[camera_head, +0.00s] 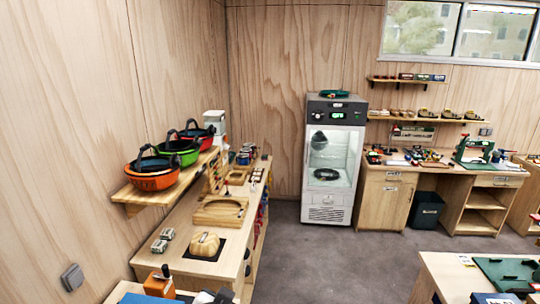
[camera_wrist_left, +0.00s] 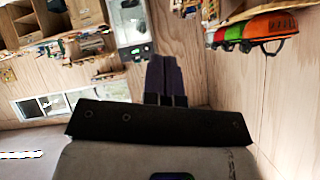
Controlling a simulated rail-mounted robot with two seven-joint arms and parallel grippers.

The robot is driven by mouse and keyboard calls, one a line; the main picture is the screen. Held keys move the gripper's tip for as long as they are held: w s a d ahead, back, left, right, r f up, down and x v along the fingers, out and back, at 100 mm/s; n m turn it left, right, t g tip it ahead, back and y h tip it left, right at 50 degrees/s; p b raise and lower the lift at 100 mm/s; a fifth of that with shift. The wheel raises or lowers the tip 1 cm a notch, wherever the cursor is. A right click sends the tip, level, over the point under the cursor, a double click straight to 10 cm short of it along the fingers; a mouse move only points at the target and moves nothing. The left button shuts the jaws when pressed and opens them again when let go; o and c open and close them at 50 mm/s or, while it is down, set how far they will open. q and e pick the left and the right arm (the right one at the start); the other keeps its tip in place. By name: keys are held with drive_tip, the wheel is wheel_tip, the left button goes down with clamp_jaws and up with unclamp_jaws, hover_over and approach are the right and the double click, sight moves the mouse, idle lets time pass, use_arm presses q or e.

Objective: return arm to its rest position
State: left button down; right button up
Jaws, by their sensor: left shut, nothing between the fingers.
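My left gripper (camera_wrist_left: 165,62) shows in the left wrist view, where the room appears upside down. Its two dark fingers lie together, shut with nothing between them. The fingers touch nothing that I can see, and the room lies well beyond them. Neither arm shows in the head view. My right gripper is in neither view.
A glass-door cabinet (camera_head: 333,160) stands at the back. A workbench (camera_head: 385,174) stands at back right. Grey floor (camera_head: 320,255) is clear in the middle.

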use_arm(q)
drive_tip(key=s+a+f+n+p, duration=0.1)
drive_tip(key=s+a+f, duration=0.2)
drive_tip(key=s, duration=0.3)
drive_tip(key=s+a+f+n+g, duration=0.1)
drive_tip(key=s+a+f, duration=0.15)
drive_tip(key=s, duration=0.35)
drive_tip(key=s+a+f+n+p, duration=0.1)
drive_tip(key=s+a+f, duration=0.25)
drive_tip(key=s, duration=0.25)
drive_tip(key=s+a+f+g, duration=0.1)
drive_tip(key=s+f+g, duration=0.2)
drive_tip(key=s+f, duration=0.3)
drive_tip(key=s+a+f+g+p, duration=0.1)
drive_tip(key=s+f+g, duration=0.2)
drive_tip(key=s, duration=0.9)
wheel_tip(320, 180, down, 4)
drive_tip(key=shift+a+r, duration=0.15)
drive_tip(key=shift+a, duration=0.25)
drive_tip(key=shift+s, duration=0.1)
